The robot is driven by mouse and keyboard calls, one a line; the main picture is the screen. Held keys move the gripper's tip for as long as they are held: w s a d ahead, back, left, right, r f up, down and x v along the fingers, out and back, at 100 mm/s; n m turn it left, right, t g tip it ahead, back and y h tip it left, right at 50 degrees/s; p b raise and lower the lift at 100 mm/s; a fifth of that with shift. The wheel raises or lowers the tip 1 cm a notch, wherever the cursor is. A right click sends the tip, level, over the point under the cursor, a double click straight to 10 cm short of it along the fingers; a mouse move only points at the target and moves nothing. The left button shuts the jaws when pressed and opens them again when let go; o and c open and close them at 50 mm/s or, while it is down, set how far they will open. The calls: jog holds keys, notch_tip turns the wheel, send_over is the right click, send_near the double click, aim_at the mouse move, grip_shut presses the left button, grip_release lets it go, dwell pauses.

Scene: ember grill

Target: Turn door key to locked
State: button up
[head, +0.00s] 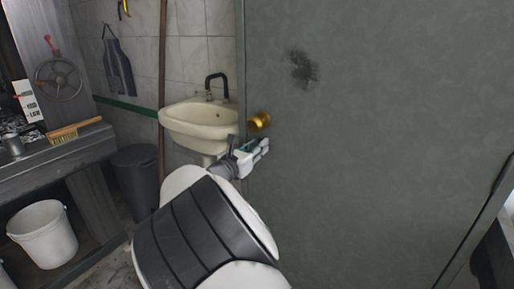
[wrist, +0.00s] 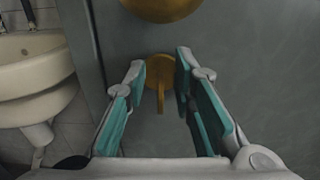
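The green-grey door (head: 380,130) fills the right of the head view, with a brass knob (head: 260,122) near its left edge. In the wrist view the knob (wrist: 160,8) is at the top. Below it a brass key (wrist: 161,98) sits in a round brass plate on the door (wrist: 240,40), its flat part pointing down. My gripper (wrist: 158,72) is open, its teal-padded fingers on either side of the key and apart from it. In the head view my gripper (head: 261,147) is just below the knob, and the key is hidden there.
A cream sink (head: 195,118) with a black tap stands left of the door. A dark bin (head: 138,180), a white bucket (head: 42,233) and a bench with a brush (head: 75,129) are farther left. The door face right of my gripper is clear.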

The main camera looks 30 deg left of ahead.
grip_shut()
jog(key=shift+m, duration=0.3)
jog(key=m+b, duration=0.5)
jog(key=b, duration=0.2)
jog(key=m+b, duration=0.6)
jog(key=b, duration=0.2)
jog(key=d+f+m+b, duration=0.1)
jog(key=m+b, duration=0.5)
jog(key=b, duration=0.2)
jog(key=shift+m, duration=0.3)
